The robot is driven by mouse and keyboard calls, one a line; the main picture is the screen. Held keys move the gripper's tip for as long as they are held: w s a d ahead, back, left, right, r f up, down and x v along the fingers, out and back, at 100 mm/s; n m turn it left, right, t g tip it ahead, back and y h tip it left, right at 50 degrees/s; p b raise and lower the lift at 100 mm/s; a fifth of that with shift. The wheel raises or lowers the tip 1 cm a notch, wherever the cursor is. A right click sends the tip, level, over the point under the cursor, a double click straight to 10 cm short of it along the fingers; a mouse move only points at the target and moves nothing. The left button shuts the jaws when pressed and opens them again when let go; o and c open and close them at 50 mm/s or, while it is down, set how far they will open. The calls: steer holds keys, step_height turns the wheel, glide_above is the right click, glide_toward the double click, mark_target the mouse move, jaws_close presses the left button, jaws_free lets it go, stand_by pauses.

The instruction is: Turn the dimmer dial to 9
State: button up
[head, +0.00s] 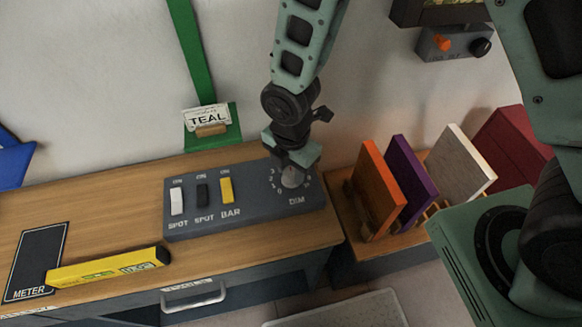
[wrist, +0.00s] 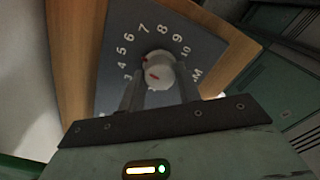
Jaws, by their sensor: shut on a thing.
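The dimmer dial (head: 292,178) is a pale round knob at the right end of a dark grey switch panel (head: 250,207), above the word DIM. In the wrist view the dial (wrist: 158,70) has numbers around it, with 3 to 10 readable. A red mark shows on its face and another on its left side, towards 4 and 5; I cannot tell the exact setting. My gripper (head: 291,163) comes down from above and is shut on the dial. In the wrist view my gripper's fingers (wrist: 158,86) stand on both sides of the knob. The lowest numbers are hidden there.
White, black and yellow switches (head: 202,191) sit on the panel's left. A yellow level (head: 108,266) and a METER mat (head: 37,262) lie on the wooden desk (head: 100,220). Right of the panel, orange (head: 378,190), purple and white boards stand in a rack.

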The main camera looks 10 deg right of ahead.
steer(key=m, duration=0.5)
steer(key=shift+b, duration=0.3)
steer(key=m, duration=0.4)
steer(key=shift+m, duration=0.4)
steer(key=m, duration=0.5)
steer(key=shift+r, duration=0.1)
steer(key=shift+m, duration=2.4)
steer(key=o, duration=1)
steer(key=shift+c, duration=0.2)
